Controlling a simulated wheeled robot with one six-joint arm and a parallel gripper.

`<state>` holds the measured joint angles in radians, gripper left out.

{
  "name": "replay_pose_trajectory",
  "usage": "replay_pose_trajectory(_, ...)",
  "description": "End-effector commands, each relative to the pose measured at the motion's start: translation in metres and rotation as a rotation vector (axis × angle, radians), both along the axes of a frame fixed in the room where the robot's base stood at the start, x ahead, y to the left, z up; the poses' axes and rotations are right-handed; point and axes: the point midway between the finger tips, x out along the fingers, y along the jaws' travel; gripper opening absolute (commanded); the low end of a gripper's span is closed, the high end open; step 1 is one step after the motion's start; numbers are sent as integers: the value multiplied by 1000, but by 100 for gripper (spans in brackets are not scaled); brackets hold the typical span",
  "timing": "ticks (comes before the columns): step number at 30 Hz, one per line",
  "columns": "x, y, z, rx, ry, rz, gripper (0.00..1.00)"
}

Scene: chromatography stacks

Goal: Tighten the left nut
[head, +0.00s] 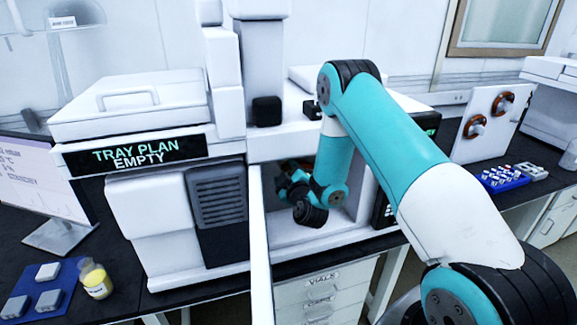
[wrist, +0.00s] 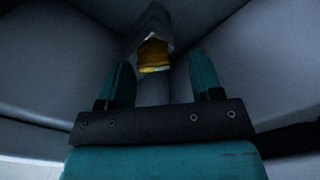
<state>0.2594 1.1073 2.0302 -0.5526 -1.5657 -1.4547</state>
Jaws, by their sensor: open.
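In the wrist view a yellow, brass-coloured nut (wrist: 154,57) sits at the lower end of a grey tapered piece (wrist: 153,22). My gripper (wrist: 160,66) is open, with one teal finger to the left of the nut and one to the right. Gaps show between the nut and both fingers, and how far ahead it is I cannot tell. Only one nut shows, and I cannot tell whether it is the left one. In the head view my arm reaches into the open white compartment (head: 288,236); the nut is not visible there.
The compartment's open door (head: 259,240) stands edge-on to the left of my arm. Smooth grey walls surround the gripper closely in the wrist view. A yellow-filled bottle (head: 95,281) and a blue mat (head: 66,279) lie at left, a blue vial rack (head: 502,178) at right.

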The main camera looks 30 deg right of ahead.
Motion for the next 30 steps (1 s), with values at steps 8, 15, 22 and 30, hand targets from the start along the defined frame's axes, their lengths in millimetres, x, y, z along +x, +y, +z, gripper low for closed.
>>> replay_pose_trajectory(8, 0, -17, 0, 1, -1, -20, 60)
replay_pose_trajectory(15, -2, -23, 0, 1, 0, -28, 39)
replay_pose_trajectory(22, -2, -23, 0, 2, -1, -27, 14)
replay_pose_trajectory(30, -1, -22, 0, 53, -15, -25, 14)
